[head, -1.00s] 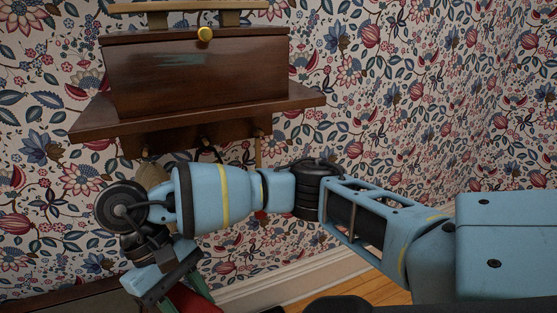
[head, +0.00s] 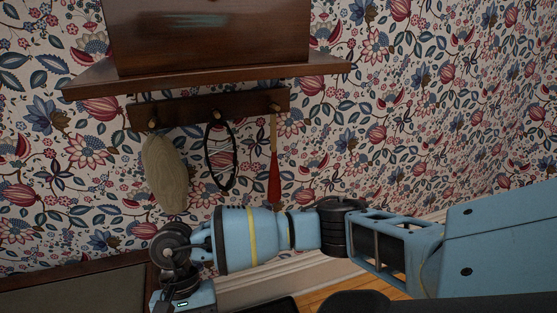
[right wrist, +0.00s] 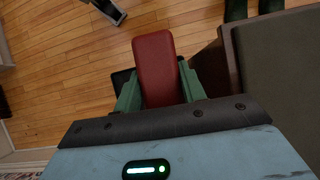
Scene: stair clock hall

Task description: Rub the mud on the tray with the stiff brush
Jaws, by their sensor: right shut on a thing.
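My right gripper (right wrist: 158,75) is shut on a red block with rounded edges (right wrist: 154,58) in the right wrist view, its green fingers on either side. The block looks like the back or handle of the stiff brush; no bristles show. A small black patch (right wrist: 121,78) shows behind the left finger; I cannot tell what it is. In the head view my right arm comes in from the right and its fingers are below the frame. My left gripper is not in view. I can make out no mud and no clear tray.
A wood-framed grey surface (head: 75,290) is at lower left; a similar one (right wrist: 280,75) is right of my gripper. Dark green items (right wrist: 235,10) stand beyond. A shelf (head: 210,72) holds a wooden box (head: 205,35); below hang a beige item (head: 164,172), black loop (head: 219,155) and red-handled tool (head: 274,178).

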